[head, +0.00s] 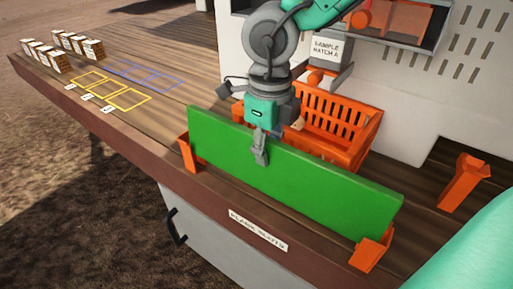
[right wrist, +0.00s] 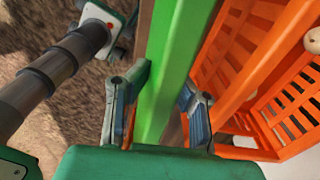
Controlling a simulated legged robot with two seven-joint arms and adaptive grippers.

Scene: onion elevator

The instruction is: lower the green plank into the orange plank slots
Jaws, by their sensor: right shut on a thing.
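The long green plank (head: 320,178) stands on edge along the front of the wooden counter. My right gripper (head: 261,148) is shut on its top edge near the middle. The right wrist view shows the two fingers (right wrist: 160,105) on either side of the plank (right wrist: 180,50). The plank's left end is at the left orange slot (head: 184,152) and its right end is at the right orange slot (head: 370,254). Its lower corners overlap the slots, but I cannot tell how deep they sit. My left gripper is not in view.
An orange crate (head: 350,112) stands close behind the plank, with pale round things near it. Another orange bracket (head: 464,183) stands at the right. Small boxes (head: 56,58) and yellow outlines (head: 125,99) are at the far left. A "plank slots" label (head: 258,230) is on the counter's front.

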